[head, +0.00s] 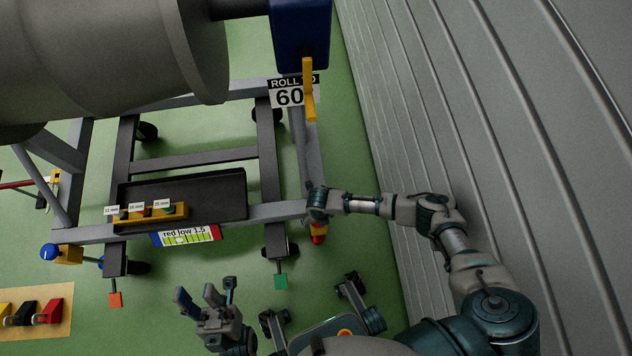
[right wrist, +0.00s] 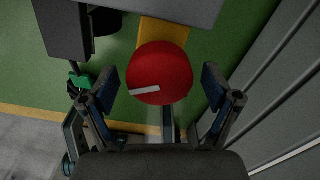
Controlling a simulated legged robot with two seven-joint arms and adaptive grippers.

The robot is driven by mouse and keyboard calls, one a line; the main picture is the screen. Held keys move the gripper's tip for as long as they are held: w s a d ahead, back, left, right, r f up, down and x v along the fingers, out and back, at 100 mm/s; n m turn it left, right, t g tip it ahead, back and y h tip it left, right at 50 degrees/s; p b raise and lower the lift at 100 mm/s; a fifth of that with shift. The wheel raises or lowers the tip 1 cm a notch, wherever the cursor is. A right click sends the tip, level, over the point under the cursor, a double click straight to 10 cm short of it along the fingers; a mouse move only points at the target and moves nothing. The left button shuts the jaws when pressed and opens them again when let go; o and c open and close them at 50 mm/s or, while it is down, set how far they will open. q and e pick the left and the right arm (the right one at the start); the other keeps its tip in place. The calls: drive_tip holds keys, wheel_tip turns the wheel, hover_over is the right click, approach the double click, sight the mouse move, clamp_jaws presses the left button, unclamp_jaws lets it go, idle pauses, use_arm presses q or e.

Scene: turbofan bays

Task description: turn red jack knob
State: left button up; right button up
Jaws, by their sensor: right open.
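The red jack knob (right wrist: 160,70) shows in the right wrist view as a round red cap with a white line mark, on a yellow block (right wrist: 165,30). In the head view a part of the red knob (head: 318,239) shows just below my right gripper (head: 317,207), at the stand's right corner. In the right wrist view my right gripper (right wrist: 160,100) is open, with one finger on each side of the knob and a gap on both sides. My left gripper (head: 203,298) is open and empty over the floor, left of my base.
A grey stand (head: 195,160) carries a dark tray (head: 215,185) with labelled sockets. A blue knob (head: 48,252) sits at its left corner. A yellow handle (head: 309,90) hangs near the "ROLL 60" sign. A ribbed grey wall (head: 480,110) stands close on the right. Green floor is free in front.

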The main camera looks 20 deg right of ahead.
drive_tip(key=shift+r, duration=0.1)
drive_tip(key=c, duration=1.1)
drive_tip(key=shift+c, duration=0.2)
